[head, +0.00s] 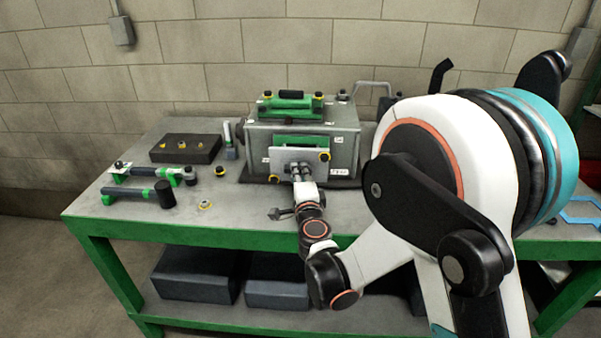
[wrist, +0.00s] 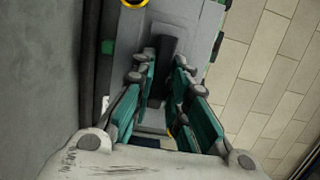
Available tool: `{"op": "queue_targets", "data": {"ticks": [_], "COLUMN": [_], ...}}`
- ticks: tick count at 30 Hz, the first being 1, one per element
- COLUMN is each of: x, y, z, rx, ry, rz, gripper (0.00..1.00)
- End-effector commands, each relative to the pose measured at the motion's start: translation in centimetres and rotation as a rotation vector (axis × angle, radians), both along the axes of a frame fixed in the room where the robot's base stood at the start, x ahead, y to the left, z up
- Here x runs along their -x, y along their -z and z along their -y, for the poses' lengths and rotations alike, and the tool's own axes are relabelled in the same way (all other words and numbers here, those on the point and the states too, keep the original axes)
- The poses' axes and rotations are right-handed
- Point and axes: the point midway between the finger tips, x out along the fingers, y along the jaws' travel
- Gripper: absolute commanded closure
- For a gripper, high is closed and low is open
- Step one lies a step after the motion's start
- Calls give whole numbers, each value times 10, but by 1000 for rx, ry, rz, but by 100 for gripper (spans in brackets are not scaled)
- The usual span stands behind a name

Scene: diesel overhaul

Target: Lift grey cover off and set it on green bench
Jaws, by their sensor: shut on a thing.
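The grey cover (head: 283,155) is a light plate upright at the front face of a grey box (head: 345,132) on the bench. Yellow-ringed fasteners sit near it. My gripper (head: 300,172) is at the front of the cover. In the wrist view my gripper (wrist: 163,100), with teal finger pads, is shut on a dark bar-like handle (wrist: 166,60) standing out from the grey cover (wrist: 197,30). I cannot tell whether the cover touches the box. The green bench (head: 150,222) has a grey top and green frame.
A black block (head: 185,149) with yellow-ringed parts and a black-headed mallet (head: 150,192) lie on the bench's left. A green handle (head: 290,101) tops the box. My arm covers the bench's right.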

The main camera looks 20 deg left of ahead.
Motion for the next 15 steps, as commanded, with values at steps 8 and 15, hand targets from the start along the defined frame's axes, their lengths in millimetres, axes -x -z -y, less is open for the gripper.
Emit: {"op": "queue_targets", "data": {"ticks": [8,15], "x": [37,68], "y": [1,1], "z": [9,16], "rx": [0,0], "ry": [-1,0], "rz": [0,0], "gripper": [100,100]}}
